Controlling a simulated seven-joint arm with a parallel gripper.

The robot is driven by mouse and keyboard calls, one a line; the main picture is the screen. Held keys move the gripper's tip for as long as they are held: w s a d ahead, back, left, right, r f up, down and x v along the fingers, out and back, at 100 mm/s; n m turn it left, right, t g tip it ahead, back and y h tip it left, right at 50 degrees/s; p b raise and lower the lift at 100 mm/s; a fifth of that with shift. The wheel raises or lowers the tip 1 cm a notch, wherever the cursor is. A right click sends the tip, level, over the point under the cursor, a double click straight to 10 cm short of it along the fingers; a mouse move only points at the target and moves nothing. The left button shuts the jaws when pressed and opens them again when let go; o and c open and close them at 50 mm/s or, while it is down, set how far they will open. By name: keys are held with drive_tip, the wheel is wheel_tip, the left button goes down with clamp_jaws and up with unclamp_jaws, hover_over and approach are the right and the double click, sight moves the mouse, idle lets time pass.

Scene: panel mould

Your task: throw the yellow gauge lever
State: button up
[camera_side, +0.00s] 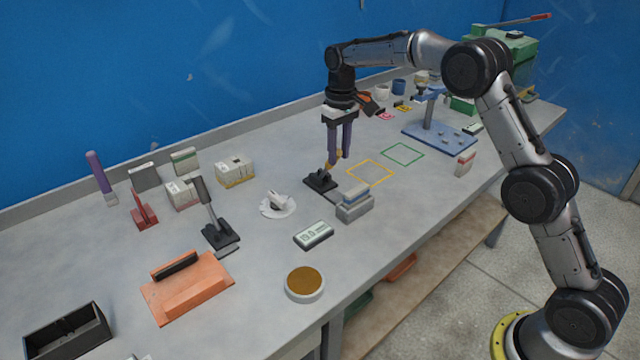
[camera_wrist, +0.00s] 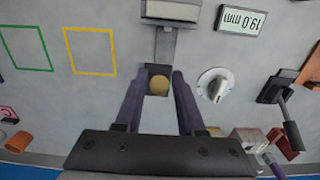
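The gauge lever has a yellow knob (camera_wrist: 159,85), seen end-on in the wrist view, and a black base (camera_side: 320,182) in the side view. It stands at the back of the grey gauge (camera_side: 354,206). My gripper (camera_side: 338,162) points straight down over the lever. In the wrist view its two purple fingers (camera_wrist: 158,76) are apart, one on each side of the yellow knob. I cannot tell whether they touch it. The lever's lower part is partly hidden by the knob. A display reading 19.0 mm (camera_wrist: 242,21) lies beside the gauge.
A white dial (camera_side: 277,204) is left of the lever. A black-handled lever (camera_side: 219,234) stands further left, near an orange plate (camera_side: 188,288). A round brown-topped pad (camera_side: 305,283) is at the front edge. The yellow (camera_side: 370,172) and green (camera_side: 403,154) outlines are empty.

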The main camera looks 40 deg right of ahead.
clamp_jaws()
drive_tip(key=shift+w, duration=0.15)
drive_tip(key=shift+w+r, duration=0.5)
drive_tip(key=shift+w, duration=0.15)
drive_tip(key=shift+w+r, duration=0.1)
drive_tip(key=shift+w+r, duration=0.35)
drive_tip(key=shift+w, duration=0.3)
drive_tip(key=shift+w+r, duration=0.1)
